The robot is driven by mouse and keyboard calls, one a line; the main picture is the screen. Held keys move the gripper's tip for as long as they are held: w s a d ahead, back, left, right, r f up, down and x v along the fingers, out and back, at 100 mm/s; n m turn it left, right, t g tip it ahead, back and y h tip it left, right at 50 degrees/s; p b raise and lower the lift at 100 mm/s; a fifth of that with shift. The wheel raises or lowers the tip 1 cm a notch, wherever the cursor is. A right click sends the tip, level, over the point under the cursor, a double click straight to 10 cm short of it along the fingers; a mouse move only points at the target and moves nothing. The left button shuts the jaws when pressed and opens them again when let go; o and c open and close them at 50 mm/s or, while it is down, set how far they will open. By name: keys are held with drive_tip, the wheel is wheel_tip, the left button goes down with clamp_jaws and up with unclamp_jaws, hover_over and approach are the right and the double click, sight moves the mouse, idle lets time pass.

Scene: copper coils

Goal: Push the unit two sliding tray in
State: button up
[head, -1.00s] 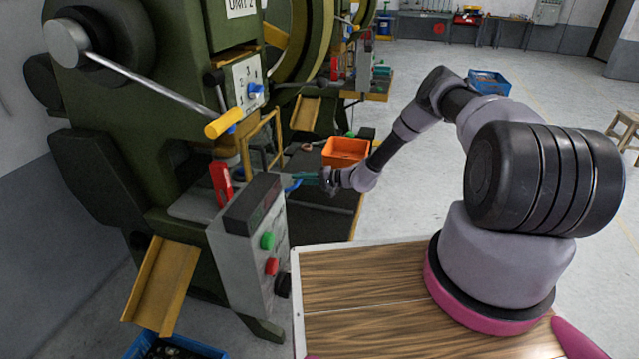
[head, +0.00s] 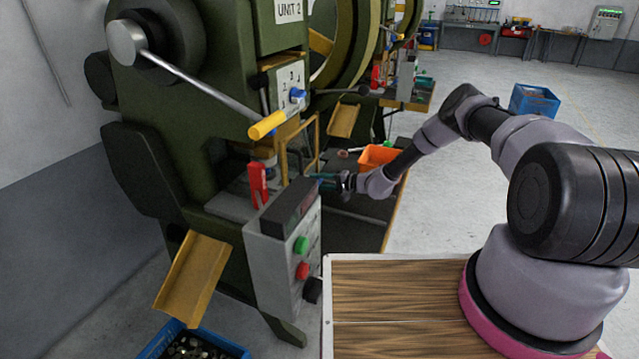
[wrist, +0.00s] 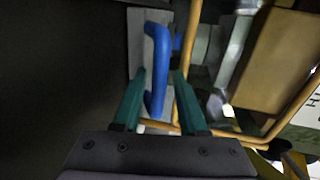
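The unit two press (head: 190,120) is green with a "UNIT 2" label and fills the left of the head view. In the wrist view a blue handle (wrist: 157,62) is fixed to a grey plate (wrist: 137,42), which looks like the front of the sliding tray. My gripper (wrist: 158,98) has teal fingers spread on both sides of the handle, with a gap showing on each side. In the head view my gripper (head: 326,182) reaches the press beside the yellow guard frame. The control box and press hide most of the tray there.
A yellow guard frame (wrist: 186,75) runs close to my right finger. A grey control box (head: 285,240) with buttons stands in front of the press. An orange bin (head: 378,156) sits behind my wrist. A yellow-handled lever (head: 268,125) hangs above. Open floor lies to the right.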

drive_tip(key=shift+d, duration=0.1)
drive_tip(key=v, duration=1)
drive_tip(key=shift+s+d, duration=0.25)
drive_tip(key=shift+d, duration=0.05)
drive_tip(key=s+d+r+n+g+h, duration=0.2)
drive_tip(key=s+r, duration=0.2)
drive_tip(key=r, duration=0.8)
drive_tip(key=s+d+r+n+g+h, duration=0.1)
drive_tip(key=s+r+h, duration=0.15)
drive_tip(key=r, duration=0.95)
drive_tip(key=s+d+r+n+g+h, duration=0.2)
drive_tip(key=s+r, duration=0.3)
drive_tip(key=r, duration=0.7)
drive_tip(key=s+d+r+m+t+h, duration=0.1)
drive_tip(key=s+d+r, duration=0.3)
drive_tip(key=s, duration=0.5)
drive_tip(key=s+d+r+m+t+h, duration=0.2)
drive_tip(key=s+d+r+t+h, duration=0.1)
drive_tip(key=s+r, duration=0.4)
drive_tip(key=s+d+r+m+t+h, duration=0.1)
drive_tip(key=s+d+r, duration=0.3)
drive_tip(key=s, duration=0.6)
drive_tip(key=shift+s+d+r+m+t+h, duration=0.4)
drive_tip(key=shift+r+t, duration=0.3)
drive_tip(key=shift+r, duration=0.55)
